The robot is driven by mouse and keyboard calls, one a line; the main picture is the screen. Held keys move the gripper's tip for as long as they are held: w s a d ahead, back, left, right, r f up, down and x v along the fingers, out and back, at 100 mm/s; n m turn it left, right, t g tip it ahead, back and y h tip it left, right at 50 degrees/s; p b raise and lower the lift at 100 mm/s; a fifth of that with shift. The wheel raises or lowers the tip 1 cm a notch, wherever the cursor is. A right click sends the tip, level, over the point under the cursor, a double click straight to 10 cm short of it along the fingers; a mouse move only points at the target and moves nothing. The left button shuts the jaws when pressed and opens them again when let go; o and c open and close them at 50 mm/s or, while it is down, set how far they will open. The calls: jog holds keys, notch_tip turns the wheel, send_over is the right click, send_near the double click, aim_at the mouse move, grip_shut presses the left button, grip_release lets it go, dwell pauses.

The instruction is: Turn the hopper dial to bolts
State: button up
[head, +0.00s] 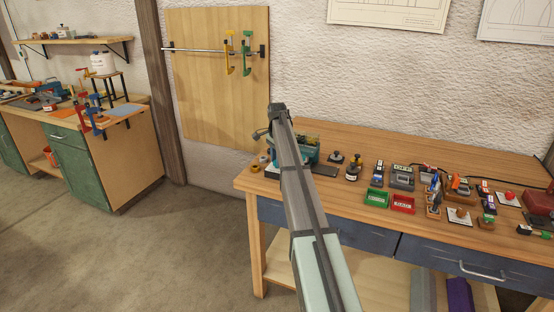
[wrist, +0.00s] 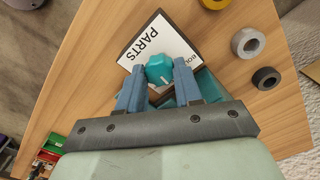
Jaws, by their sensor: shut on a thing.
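In the wrist view, a teal dial knob (wrist: 160,69) with a pale pointer mark sits in front of a white card (wrist: 142,42) reading "PARTS". More lettering beside the knob is partly covered. My gripper (wrist: 157,76) has its two blue fingers shut on the knob, one on each side. In the head view, the teal hopper (head: 307,148) stands at the left end of the workbench, mostly hidden behind my arm. The knob cannot be made out there. The setting that the pointer marks cannot be read.
Tape rolls (wrist: 246,43) lie on the bench beside the hopper. A green bin (head: 376,198) and a red bin (head: 402,204) stand to the right, with several tools beyond on the workbench (head: 345,135). A wooden board with clamps (head: 215,90) is on the wall behind.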

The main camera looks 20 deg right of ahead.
jog(key=n, duration=1.1)
jog(key=shift+n, duration=0.3)
dwell(0.4)
jog(key=o, duration=1)
jog(key=shift+o, duration=0.2)
notch_tip(320, 180, up, 14)
jog(key=shift+a+f, duration=0.1)
jog(key=shift+f, duration=0.05)
